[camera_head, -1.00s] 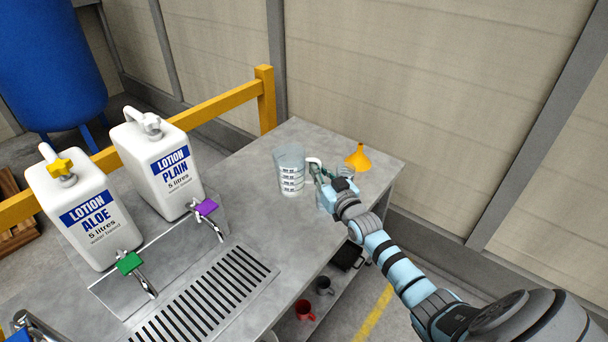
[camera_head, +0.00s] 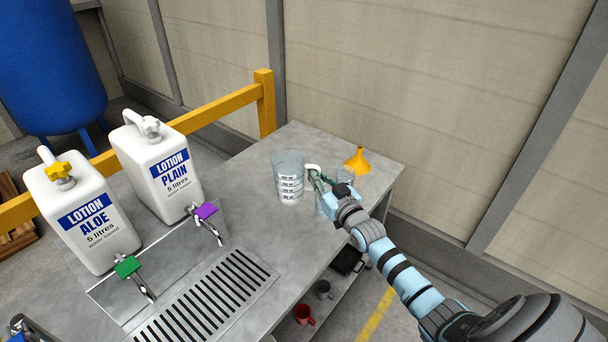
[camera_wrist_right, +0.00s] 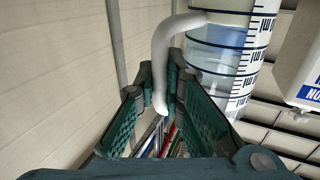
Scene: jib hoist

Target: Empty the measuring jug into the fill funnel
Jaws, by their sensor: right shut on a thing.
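The measuring jug (camera_head: 289,180) is clear with a scale band and stands upright at the back of the steel bench. In the right wrist view the jug (camera_wrist_right: 222,55) shows pale liquid inside, and its white handle (camera_wrist_right: 165,55) runs down between my green fingers. My right gripper (camera_head: 319,181) is shut on the handle, on the jug's right side; its fingers also show in the right wrist view (camera_wrist_right: 160,100). An orange funnel (camera_head: 358,161) is on the bench to the right of the jug, narrow end up.
A small clear vessel (camera_head: 345,175) is partly hidden behind my right gripper. Lotion canisters (camera_head: 165,170) with taps stand at the left behind a drain grate (camera_head: 215,295). A yellow rail (camera_head: 225,105) runs behind. Mugs (camera_head: 304,312) sit on the lower shelf.

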